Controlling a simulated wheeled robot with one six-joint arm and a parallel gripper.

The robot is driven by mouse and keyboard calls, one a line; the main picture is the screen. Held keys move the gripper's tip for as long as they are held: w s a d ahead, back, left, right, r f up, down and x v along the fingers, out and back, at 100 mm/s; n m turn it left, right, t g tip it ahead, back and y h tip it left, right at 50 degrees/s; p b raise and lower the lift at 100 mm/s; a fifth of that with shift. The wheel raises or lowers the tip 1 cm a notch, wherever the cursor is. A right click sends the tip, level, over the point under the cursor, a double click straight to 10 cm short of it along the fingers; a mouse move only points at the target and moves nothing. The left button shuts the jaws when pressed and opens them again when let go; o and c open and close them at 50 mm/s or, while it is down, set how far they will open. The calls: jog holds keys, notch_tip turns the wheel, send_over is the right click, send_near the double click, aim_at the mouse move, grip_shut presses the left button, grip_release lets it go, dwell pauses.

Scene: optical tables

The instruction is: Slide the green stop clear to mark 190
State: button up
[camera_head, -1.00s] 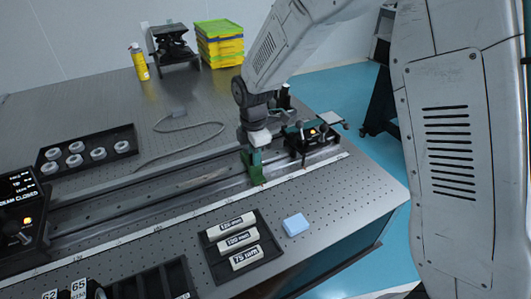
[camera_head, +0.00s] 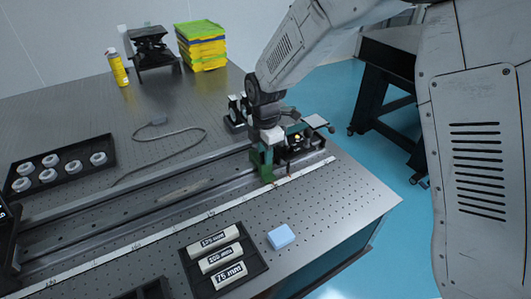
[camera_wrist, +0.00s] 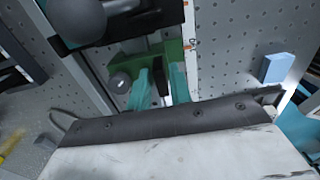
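The green stop (camera_head: 263,165) stands on the long rail (camera_head: 190,192), close to the left of the dark carriage with knobs (camera_head: 303,145). My gripper (camera_head: 266,143) is down at the top of the stop. In the wrist view, its two teal fingers (camera_wrist: 161,88) sit either side of a dark upright part at the green stop's body (camera_wrist: 122,58). The gripper looks shut on the stop, though the contact is partly hidden. The white scale (camera_head: 150,233) runs along the rail's front; its numbers are too small to read here. A dark round knob (camera_wrist: 85,18) lies just beyond the stop.
The table's right edge is near.

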jog(key=shift+o, duration=0.5)
jog(key=shift+r, duration=0.1)
notch_tip(320, 180, up, 8)
jog(key=shift+s+f, duration=0.1)
jog(key=shift+f, duration=0.1)
jog(key=shift+s+d+m, duration=0.1)
jog(key=shift+m, duration=0.6)
jog(key=s+d+r+m, duration=0.4)
jog(key=s+d+m, duration=0.3)
jog(key=s, duration=0.3)
jog(key=s+d+r+m+t, duration=0.1)
jog(key=s+d+r+m, duration=0.3)
jog(key=s+d+m, duration=0.3)
jog(key=s+d+r+m, duration=0.4)
jog(key=s+d+m, duration=0.4)
jog(key=s, duration=0.6)
jog(key=shift+s+d+r, duration=0.15)
jog(key=shift+d+r, duration=0.1)
jog(key=shift+d, duration=0.75)
